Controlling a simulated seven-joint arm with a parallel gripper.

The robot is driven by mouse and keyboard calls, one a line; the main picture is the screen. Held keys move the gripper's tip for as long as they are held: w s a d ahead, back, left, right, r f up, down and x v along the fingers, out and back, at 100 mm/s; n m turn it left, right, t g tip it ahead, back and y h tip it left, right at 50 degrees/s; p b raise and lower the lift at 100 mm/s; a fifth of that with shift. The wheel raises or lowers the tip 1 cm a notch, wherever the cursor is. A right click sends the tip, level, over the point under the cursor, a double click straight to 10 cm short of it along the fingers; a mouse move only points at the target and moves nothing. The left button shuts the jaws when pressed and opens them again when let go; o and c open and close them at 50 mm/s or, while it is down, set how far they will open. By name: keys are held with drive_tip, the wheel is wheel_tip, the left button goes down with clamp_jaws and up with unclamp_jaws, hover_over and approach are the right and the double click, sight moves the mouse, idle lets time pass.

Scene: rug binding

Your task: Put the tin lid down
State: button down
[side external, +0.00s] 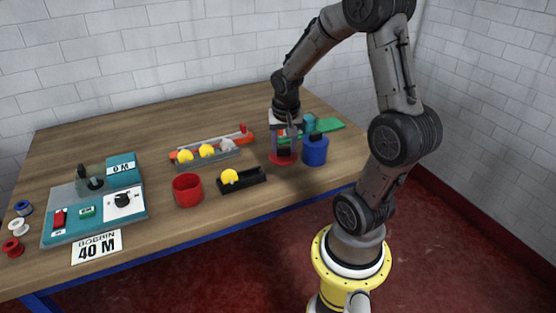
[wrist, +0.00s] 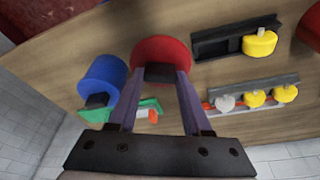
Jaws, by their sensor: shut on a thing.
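The tin lid (side external: 283,159) is a flat red disc with a dark knob. It also shows in the wrist view (wrist: 160,49), top centre. My gripper (side external: 284,149) is shut on the knob, with its two fingers (wrist: 160,76) on either side of it. The lid is low over the table, just left of a blue tin; I cannot tell whether it touches the table. The blue tin (side external: 315,152) has a dark knob on top and also shows in the wrist view (wrist: 103,77). An open red tin (side external: 187,190) stands further left.
A black tray (side external: 254,179) with a yellow piece lies between the red tin and the lid. A grey rack (side external: 211,160) with yellow pieces is behind it. Green items (side external: 329,125) lie behind the blue tin. A teal machine (side external: 75,228) and spools (side external: 18,228) are at left.

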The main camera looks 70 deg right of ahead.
drive_tip(key=w+f, duration=0.1)
drive_tip(key=d+f, duration=0.1)
drive_tip(key=f, duration=0.1)
drive_tip(key=w+d+f, duration=0.1)
drive_tip(key=shift+w+d+f, duration=0.25)
drive_tip(key=shift+w, duration=0.05)
drive_tip(key=shift+f, duration=1.5)
drive_tip(key=shift+f, duration=0.15)
drive_tip(key=shift+c, duration=1.7)
unclamp_jaws()
